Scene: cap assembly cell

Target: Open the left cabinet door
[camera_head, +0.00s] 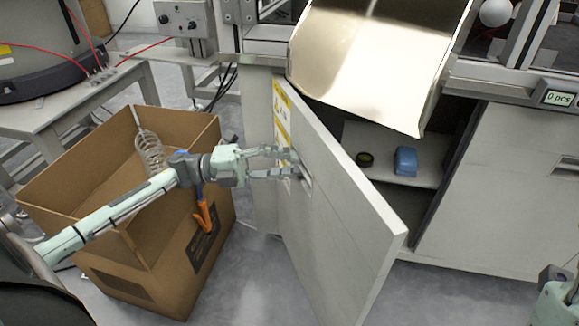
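The left cabinet door (340,215) is a pale grey panel that stands swung well out from the cabinet. Its outer face has a recessed handle (305,178) and yellow labels (282,125). My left gripper (292,163) is at the outer face, by the handle recess. Its two fingers are apart with a gap between them, and nothing shows held. I cannot tell whether the fingertips touch the door. Part of my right arm shows at the bottom right corner; its fingers are not visible.
A cardboard box (175,265) stands under my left arm, close to the door. Inside the cabinet, a blue item (405,161) and a dark roll (365,159) lie on a shelf (385,140). A metal chute (375,60) overhangs the opening. Floor is free below the door.

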